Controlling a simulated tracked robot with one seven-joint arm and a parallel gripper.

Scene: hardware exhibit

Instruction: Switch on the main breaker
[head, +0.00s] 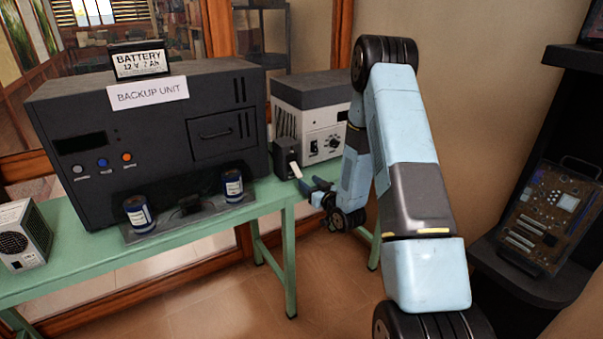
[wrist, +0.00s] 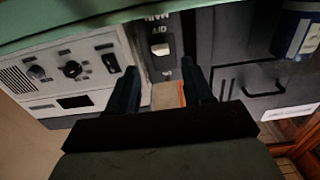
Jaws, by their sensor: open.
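The main breaker (head: 287,158) is a small dark box on the green table, between the black backup unit and the grey-white unit. A pale lever (head: 296,170) sticks out from its front. My gripper (head: 312,186) is open just in front of the box, close to the lever. In the wrist view, the breaker's dark face (wrist: 163,70) carries upside-down lettering and a small white part.
The grey-white unit (head: 312,115) stands right of the breaker. A dark shelf (head: 520,265) is at far right.

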